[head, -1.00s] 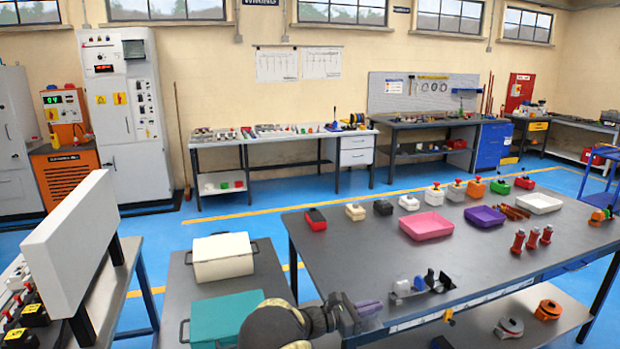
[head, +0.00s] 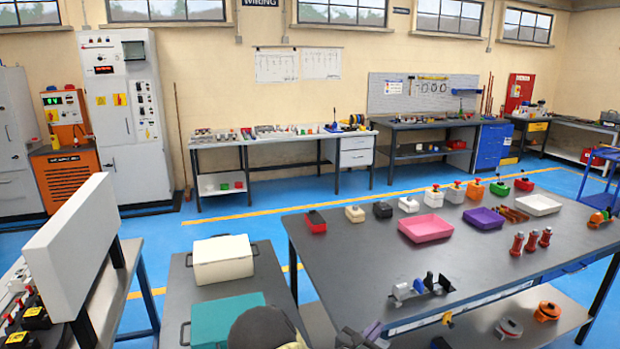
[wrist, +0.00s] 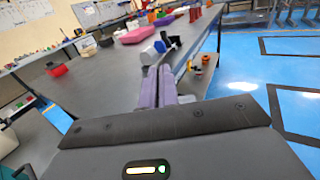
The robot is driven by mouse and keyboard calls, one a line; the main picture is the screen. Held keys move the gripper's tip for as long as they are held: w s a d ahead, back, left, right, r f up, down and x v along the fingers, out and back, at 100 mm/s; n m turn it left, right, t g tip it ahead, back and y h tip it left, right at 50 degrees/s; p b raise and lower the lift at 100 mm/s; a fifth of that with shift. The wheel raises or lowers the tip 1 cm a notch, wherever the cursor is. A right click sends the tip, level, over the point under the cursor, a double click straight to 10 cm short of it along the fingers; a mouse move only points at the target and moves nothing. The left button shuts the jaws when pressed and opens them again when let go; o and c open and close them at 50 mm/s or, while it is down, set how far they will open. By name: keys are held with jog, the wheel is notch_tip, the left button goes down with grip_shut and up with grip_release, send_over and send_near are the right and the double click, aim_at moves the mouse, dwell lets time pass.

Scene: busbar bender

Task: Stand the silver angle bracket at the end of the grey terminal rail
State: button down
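A small grey rail assembly (head: 424,291) lies near the front edge of the large table, carrying silver, blue and black parts. Its parts also show just beyond my fingers in the wrist view, with a blue-and-white piece (wrist: 150,55) and a black piece (wrist: 172,41). I cannot pick out the silver angle bracket for certain. My gripper (head: 370,335) is at the bottom of the head view, in front of the table edge and nearer than the rail. In the wrist view its two purple fingers (wrist: 160,86) lie side by side with no object visible between them.
The dark table (head: 360,250) has free room left of the rail. A pink tray (head: 426,228), a purple tray (head: 484,217) and red insulators (head: 531,241) stand farther back. A cream bin (head: 222,260) and a teal bin (head: 226,318) sit on the left bench.

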jog(key=shift+s+f+n+t+y, duration=0.3)
jog(key=shift+f+n+t+y, duration=0.1)
jog(key=shift+n+t+y, duration=0.25)
jog(key=s+a+f+n+t+y+p, duration=0.1)
jog(key=s+f+n+t+y, duration=0.2)
jog(key=s+f+n+y, duration=0.4)
notch_tip(320, 180, down, 3)
jog(key=y, duration=0.4)
jog(key=shift+s+a, duration=0.25)
jog(key=shift+a, duration=0.15)
jog(key=shift+t, duration=0.25)
jog(key=s+f, duration=0.4)
jog(key=f, duration=0.1)
jog(key=shift+s+f, duration=0.15)
